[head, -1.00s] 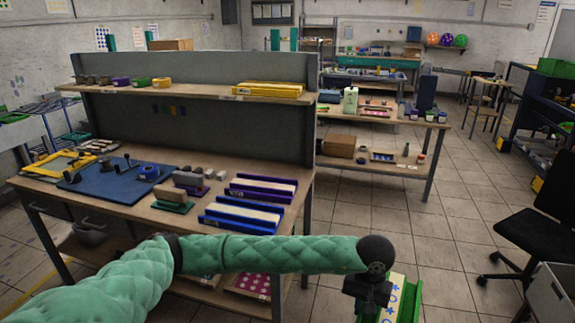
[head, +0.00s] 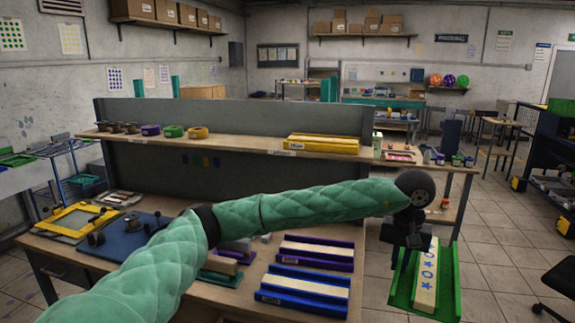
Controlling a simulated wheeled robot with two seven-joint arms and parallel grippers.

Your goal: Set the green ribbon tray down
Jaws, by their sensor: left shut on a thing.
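The green ribbon tray (head: 443,296) is at the lower right, in the air past the right edge of the workbench. A pale strip with blue printed shapes (head: 427,272) lies in it. My left gripper (head: 407,240) is shut on the tray at its far end; the fingertips are partly hidden by the dark wrist. A blue tray (head: 300,302) and a purple tray (head: 318,265), each with a pale strip, lie on the workbench (head: 226,308) to its left. My right gripper is not in view.
A raised shelf (head: 250,145) crosses the back of the bench and holds yellow trays (head: 322,145) and several small coloured items. A blue mat (head: 130,245) and a yellow frame (head: 75,222) are at the bench's left. Open floor (head: 505,260) lies right of the bench.

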